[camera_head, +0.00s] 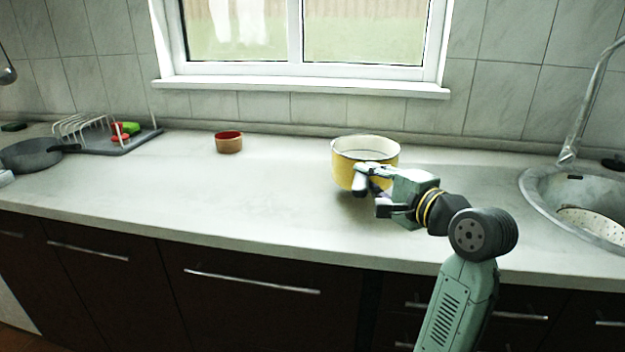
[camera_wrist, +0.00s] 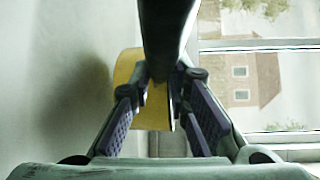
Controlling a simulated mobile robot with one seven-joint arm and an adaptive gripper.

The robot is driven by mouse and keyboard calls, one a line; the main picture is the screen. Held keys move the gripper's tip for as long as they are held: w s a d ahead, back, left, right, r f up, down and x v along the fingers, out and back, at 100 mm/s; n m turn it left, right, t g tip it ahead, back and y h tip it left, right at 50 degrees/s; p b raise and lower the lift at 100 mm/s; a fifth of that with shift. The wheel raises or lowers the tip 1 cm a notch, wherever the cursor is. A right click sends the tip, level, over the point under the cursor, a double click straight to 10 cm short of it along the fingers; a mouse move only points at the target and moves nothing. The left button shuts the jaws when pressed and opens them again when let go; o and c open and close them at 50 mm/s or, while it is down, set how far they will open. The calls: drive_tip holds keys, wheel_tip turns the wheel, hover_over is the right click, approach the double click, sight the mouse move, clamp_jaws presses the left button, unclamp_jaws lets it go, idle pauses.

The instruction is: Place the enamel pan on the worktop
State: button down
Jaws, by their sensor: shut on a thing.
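The enamel pan (camera_head: 347,172) is yellow outside and white inside, with an open top. In the head view it is upright over the worktop (camera_head: 260,195), right of centre; I cannot tell for sure whether its base touches the surface. My gripper (camera_head: 366,182) is at its near right side, shut on it. In the wrist view the pan's yellow wall (camera_wrist: 127,68) shows behind a dark bar, probably its handle, that runs between the fingers of my gripper (camera_wrist: 160,95). The gripper and this bar hide part of the pan.
A small brown bowl (camera_head: 229,145) stands left of the pan. A dish rack (camera_head: 90,140) and a grey frying pan (camera_head: 30,154) are at the far left. A metal sink (camera_head: 535,190) with a tap is at the right. The worktop between bowl and pan is clear.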

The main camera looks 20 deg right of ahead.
drive_tip(key=shift+w+a+f+p, duration=0.7)
drive_tip(key=shift+w+a, duration=0.8)
drive_tip(key=shift+w, duration=0.6)
drive_tip(key=shift+w+a+f+p, duration=0.5)
drive_tip(key=shift+w+a+f, duration=0.35)
drive_tip(key=shift+w+a, duration=1)
drive_tip(key=shift+w+a+f+p, duration=0.7)
drive_tip(key=shift+w+a, duration=0.5)
drive_tip(key=shift+w, duration=1.15)
drive_tip(key=c, duration=1.5)
unclamp_jaws()
drive_tip(key=shift+f, duration=0.2)
drive_tip(key=shift+c, duration=0.2)
drive_tip(key=shift+s, duration=0.1)
drive_tip(key=s, duration=0.4)
drive_tip(key=s+d+r+b, duration=0.1)
drive_tip(key=s, duration=0.2)
drive_tip(key=s+b, duration=0.1)
drive_tip(key=s, duration=0.3)
drive_tip(key=shift+s+d+r, duration=0.15)
drive_tip(key=shift+s, duration=0.2)
